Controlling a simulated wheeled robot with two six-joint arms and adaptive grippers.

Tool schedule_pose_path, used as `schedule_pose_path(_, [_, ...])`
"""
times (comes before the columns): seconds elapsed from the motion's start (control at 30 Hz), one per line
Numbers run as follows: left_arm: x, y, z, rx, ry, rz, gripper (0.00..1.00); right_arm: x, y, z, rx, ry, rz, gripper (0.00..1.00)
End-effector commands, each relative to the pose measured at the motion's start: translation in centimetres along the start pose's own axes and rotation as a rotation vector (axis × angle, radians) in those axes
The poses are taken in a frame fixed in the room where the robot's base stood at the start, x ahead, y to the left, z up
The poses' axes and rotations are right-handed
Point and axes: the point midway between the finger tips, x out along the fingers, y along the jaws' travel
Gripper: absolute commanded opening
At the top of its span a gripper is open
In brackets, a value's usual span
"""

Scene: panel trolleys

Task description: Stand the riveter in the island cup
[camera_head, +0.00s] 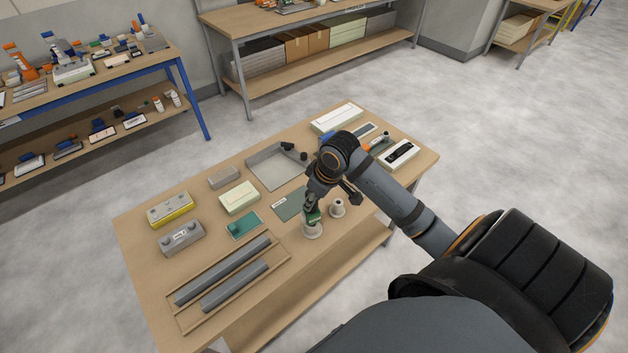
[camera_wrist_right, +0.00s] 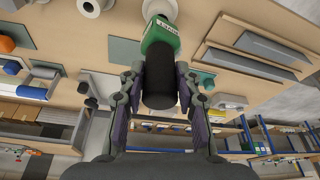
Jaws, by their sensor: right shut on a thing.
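The riveter has a green body (camera_wrist_right: 160,45) with a white label and a black grip (camera_wrist_right: 158,88). My right gripper (camera_wrist_right: 158,76) is shut on the black grip. In the head view the gripper (camera_head: 311,201) is above the near pale cup (camera_head: 312,232), and the riveter's green part (camera_head: 313,216) is upright over it. The riveter's lower end meets the cup's top in the picture; I cannot tell how far it is inside. A second pale cup (camera_head: 337,208) stands just right of it, empty. No label shows which is the island cup. My left gripper is out of view.
A dark mat (camera_head: 285,207) and a grey open tray (camera_head: 264,177) lie left of the cups. A wooden frame with two grey bars (camera_head: 222,287) fills the near left. Boxes and a white case (camera_head: 398,153) stand around. Bare tabletop lies near the front edge.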

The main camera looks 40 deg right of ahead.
Motion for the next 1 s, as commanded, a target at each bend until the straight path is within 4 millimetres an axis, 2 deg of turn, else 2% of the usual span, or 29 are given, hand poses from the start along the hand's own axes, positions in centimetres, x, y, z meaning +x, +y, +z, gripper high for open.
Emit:
schedule_pose_path(0.7, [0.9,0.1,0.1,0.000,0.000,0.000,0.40,1.6,0.0,0.4,-0.001,0.002,0.001,0.00])
schedule_pose_path(0.73, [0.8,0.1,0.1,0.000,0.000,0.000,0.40,1.5,0.0,0.4,-0.001,0.002,0.001,0.37])
schedule_pose_path(0.9, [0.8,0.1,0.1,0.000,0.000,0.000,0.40,1.5,0.0,0.4,-0.001,0.001,0.001,0.59])
schedule_pose_path(1.0, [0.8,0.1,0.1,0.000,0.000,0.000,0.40,1.5,0.0,0.4,-0.001,0.001,0.001,0.59])
